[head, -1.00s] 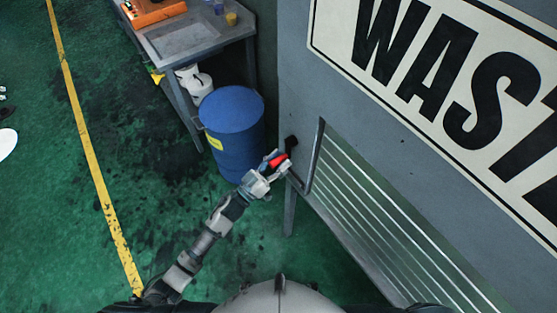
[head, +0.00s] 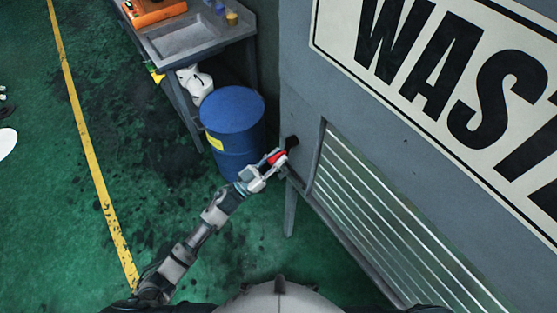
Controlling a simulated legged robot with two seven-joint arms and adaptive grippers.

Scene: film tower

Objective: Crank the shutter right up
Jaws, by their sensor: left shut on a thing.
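The shutter (head: 385,215) is a panel of pale, shiny slats in an opening of the grey waste housing. Slats fill the part of the opening that I see; its lower end runs out of view. A crank with a red handle (head: 277,157) sits at the left edge of the housing, by a dark hub (head: 292,143). My left gripper (head: 273,163) is shut on the red handle and partly hides it. My right gripper is not in view.
A blue drum (head: 233,105) with a yellow label stands close behind my left gripper. A grey workbench (head: 190,36) with a sink is beyond it. A large waste sign (head: 455,75) covers the upper housing.

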